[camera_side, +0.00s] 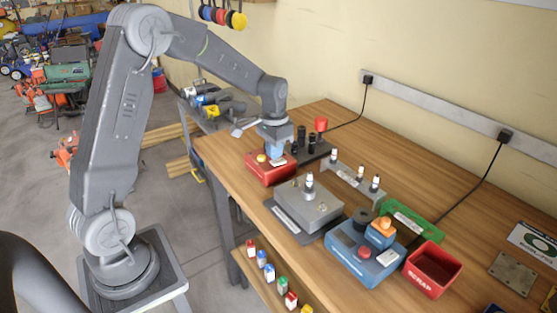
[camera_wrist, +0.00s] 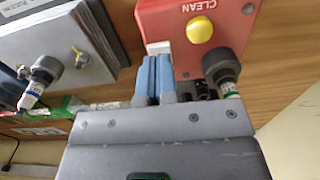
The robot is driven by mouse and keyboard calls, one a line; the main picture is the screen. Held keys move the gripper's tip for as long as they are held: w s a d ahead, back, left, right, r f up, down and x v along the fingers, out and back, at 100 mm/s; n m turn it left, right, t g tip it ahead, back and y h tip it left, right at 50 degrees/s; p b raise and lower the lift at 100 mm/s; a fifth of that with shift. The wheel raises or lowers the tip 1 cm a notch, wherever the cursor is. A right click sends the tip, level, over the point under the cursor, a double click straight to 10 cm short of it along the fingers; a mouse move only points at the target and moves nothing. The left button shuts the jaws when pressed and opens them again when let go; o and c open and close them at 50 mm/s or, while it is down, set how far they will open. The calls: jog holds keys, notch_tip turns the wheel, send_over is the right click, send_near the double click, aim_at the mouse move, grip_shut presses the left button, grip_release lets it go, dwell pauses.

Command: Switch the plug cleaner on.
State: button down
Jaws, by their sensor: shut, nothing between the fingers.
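The plug cleaner is a red box (camera_side: 262,172) at the far-left part of the bench, with a yellow button (camera_side: 261,158) on top. In the wrist view the red box (camera_wrist: 180,22) reads "CLEAN" beside its yellow button (camera_wrist: 200,29). My gripper (camera_side: 274,155) is over the box, its blue fingers closed together and empty. In the wrist view the fingertips (camera_wrist: 158,58) are at the box's edge, beside the button and apart from it in the picture. A small white part (camera_wrist: 158,47) is partly hidden behind them; whether they touch it, I cannot tell.
A dark-capped plug (camera_wrist: 222,70) stands close by the red box. A grey block (camera_side: 320,208) with an upright plug is in front. Further right are a blue device (camera_side: 350,255), a green tray (camera_side: 425,228) and a red scrap bin (camera_side: 450,270).

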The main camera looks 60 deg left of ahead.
aim_at(275, 162)
jog(key=shift+f, duration=0.95)
dwell(0.4)
jog(key=shift+r, duration=3.55)
jog(key=s+d+r+t, duration=0.2)
jog(key=s+d+r, duration=0.6)
jog(key=s+d+t, duration=0.1)
jog(key=s+d, duration=0.2)
jog(key=s, duration=0.4)
jog(key=s+d+t, duration=0.2)
jog(key=s+d, duration=0.1)
jog(key=s, duration=0.4)
jog(key=shift+d+r+t, duration=0.3)
jog(key=shift+d+r, duration=0.05)
jog(key=shift+r, duration=0.05)
